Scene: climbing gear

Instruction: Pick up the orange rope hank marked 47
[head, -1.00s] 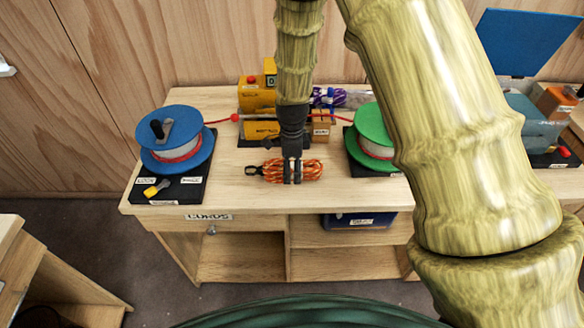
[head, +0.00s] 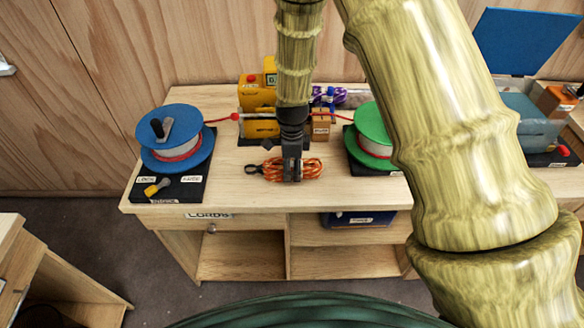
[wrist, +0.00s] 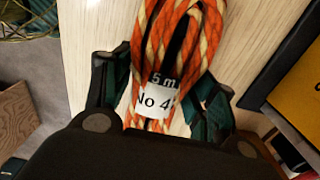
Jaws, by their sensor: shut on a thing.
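The orange rope hank (head: 314,167), orange with pale flecks, lies near the front of the wooden bench, with a dark loop at its left end. My gripper (head: 292,176) points down over its middle and is shut on it. In the wrist view the fingers lie on both sides of the hank (wrist: 205,35). Its white tag (wrist: 156,103) reads "5 m" and "No 4"; the rest of the number is hidden. I cannot tell whether the hank is clear of the bench top.
A blue-topped spool (head: 172,128) stands left of the hank and a green spool (head: 372,130) right. A yellow machine (head: 258,95) and a purple rope bundle (head: 328,97) are behind. The bench (head: 240,190) is clear in front.

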